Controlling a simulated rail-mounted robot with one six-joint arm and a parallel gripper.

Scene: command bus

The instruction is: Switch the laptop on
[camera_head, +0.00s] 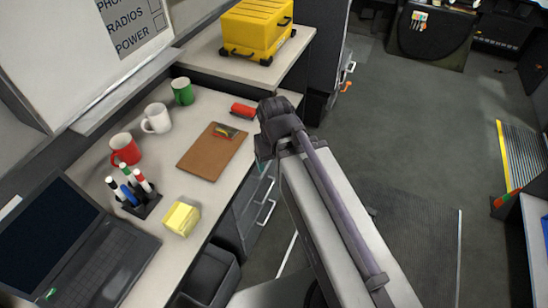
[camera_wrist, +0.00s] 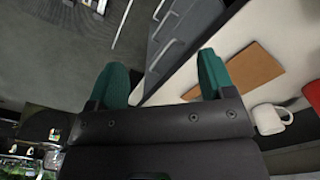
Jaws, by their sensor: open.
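The laptop (camera_head: 96,262) stands open on the desk at the lower left of the head view. Its screen (camera_head: 38,232) is dark, and a small green mark shows at the keyboard's lower left edge. In the wrist view my gripper (camera_wrist: 163,82) has its two green fingers spread apart with nothing between them. In the head view the arm's end is near the desk's right edge, beside the clipboard and well away from the laptop. The gripper is mostly hidden behind the arm there. The laptop is not in the wrist view.
On the desk are a pen holder (camera_head: 140,206), a yellow note block (camera_head: 181,219), red (camera_head: 125,150), white (camera_head: 157,119) and green (camera_head: 182,92) mugs, a clipboard (camera_head: 205,160) and a red object (camera_head: 243,110). A yellow case (camera_head: 254,30) stands behind. Open floor (camera_head: 410,140) lies right.

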